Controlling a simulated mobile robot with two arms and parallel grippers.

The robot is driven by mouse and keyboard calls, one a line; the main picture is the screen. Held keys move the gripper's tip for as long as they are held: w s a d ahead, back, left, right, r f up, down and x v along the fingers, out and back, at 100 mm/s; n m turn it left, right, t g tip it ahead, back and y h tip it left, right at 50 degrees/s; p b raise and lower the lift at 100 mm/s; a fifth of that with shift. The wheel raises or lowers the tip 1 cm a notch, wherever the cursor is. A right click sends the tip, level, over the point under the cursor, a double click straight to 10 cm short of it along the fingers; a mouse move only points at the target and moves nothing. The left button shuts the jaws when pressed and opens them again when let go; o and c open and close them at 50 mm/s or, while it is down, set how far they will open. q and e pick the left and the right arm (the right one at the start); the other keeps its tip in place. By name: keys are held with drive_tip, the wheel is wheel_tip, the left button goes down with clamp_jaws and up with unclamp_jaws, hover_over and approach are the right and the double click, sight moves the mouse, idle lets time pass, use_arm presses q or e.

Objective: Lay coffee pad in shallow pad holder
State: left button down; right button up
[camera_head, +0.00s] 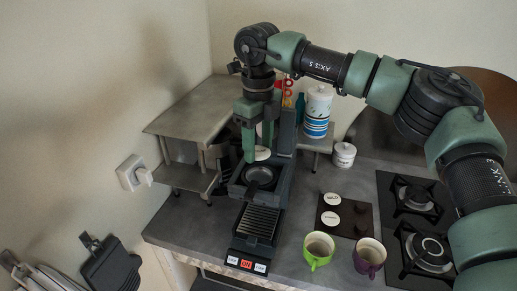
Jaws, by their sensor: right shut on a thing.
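A coffee machine (257,223) stands on the counter. Its open shallow pad holder (262,174) is round and dark, with a handle toward the front. My right gripper (259,148) points down just above and behind the holder. It is shut on a white coffee pad (263,153). The pad is partly hidden by the near finger and appears above the holder's back rim; I cannot tell the exact gap. Two more white pads (331,199) lie on a dark tray (356,224) to the right. My left gripper is not in view.
A green mug (318,247) and a purple mug (369,257) stand at the front. A gas hob (423,230) is at right. Metal shelves (187,176) stand left of the machine. A striped canister (317,115) and a small white jar (344,155) are behind.

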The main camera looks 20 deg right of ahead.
drive_tip(key=shift+w+d+f+b, duration=0.1)
drive_tip(key=shift+d+f+b, duration=0.2)
drive_tip(key=shift+f, duration=0.35)
drive_tip(key=shift+f+b, duration=0.45)
drive_tip(key=shift+f, duration=0.25)
drive_tip(key=shift+a+f+b, duration=0.15)
drive_tip(key=shift+f+b, duration=0.3)
drive_tip(key=shift+f, duration=0.2)
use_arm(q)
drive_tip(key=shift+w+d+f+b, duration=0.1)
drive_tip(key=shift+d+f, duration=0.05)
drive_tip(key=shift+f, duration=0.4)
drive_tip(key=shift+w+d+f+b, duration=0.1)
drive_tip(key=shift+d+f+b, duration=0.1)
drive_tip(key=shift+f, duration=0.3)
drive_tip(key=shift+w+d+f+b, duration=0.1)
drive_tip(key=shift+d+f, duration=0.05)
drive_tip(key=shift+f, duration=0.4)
use_arm(e)
drive_tip(key=shift+f, duration=0.6)
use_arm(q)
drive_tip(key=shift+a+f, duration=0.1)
use_arm(e)
drive_tip(key=shift+f, duration=0.1)
drive_tip(key=o, duration=1.4)
